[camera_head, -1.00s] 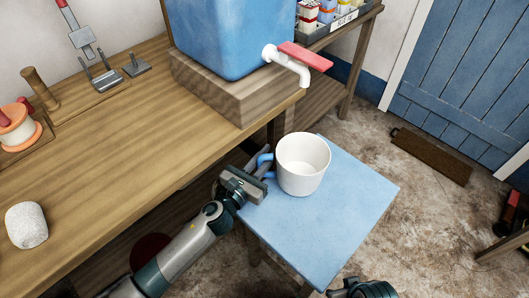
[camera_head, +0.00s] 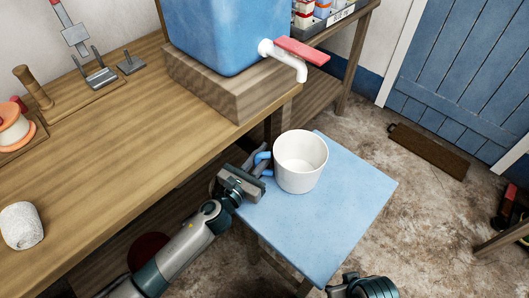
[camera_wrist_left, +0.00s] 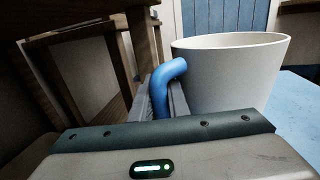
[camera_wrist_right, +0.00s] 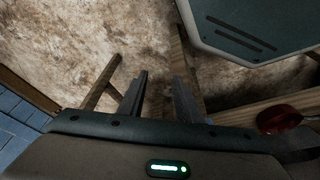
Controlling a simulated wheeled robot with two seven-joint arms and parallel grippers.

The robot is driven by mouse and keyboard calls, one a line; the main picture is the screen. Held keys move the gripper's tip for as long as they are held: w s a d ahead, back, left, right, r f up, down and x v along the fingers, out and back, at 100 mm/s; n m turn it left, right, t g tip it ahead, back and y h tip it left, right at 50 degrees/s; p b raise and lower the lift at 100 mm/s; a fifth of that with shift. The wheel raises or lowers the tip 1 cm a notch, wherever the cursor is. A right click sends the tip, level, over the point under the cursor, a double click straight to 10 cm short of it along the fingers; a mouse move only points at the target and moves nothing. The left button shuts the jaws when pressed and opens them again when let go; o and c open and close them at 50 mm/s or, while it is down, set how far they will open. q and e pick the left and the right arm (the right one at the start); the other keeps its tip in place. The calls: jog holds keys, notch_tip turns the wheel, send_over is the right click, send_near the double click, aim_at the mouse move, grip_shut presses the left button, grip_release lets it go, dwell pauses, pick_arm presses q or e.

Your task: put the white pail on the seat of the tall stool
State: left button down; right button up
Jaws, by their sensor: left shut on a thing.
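The white pail (camera_head: 300,163) is upright over the left back part of the blue seat (camera_head: 335,215) of the tall stool. I cannot tell whether its base touches the seat. Its blue handle (camera_wrist_left: 163,88) points left, towards my left gripper (camera_head: 257,165). My left gripper is shut on this handle, with one finger on each side of it in the left wrist view. The pail's base is hidden there. My right arm shows at the bottom edge of the head view; in the right wrist view my right gripper (camera_wrist_right: 158,90) is open and empty above the floor.
A wooden bench (camera_head: 130,140) runs along the left, close to the stool. A blue tank (camera_head: 225,35) with a white tap (camera_head: 285,60) stands on a wooden block there, near the pail. The seat's front and right parts are clear.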

pick_arm(q)
jog(key=shift+f, duration=0.3)
jog(key=c, duration=1.6)
grip_release()
jog(key=shift+a, duration=0.15)
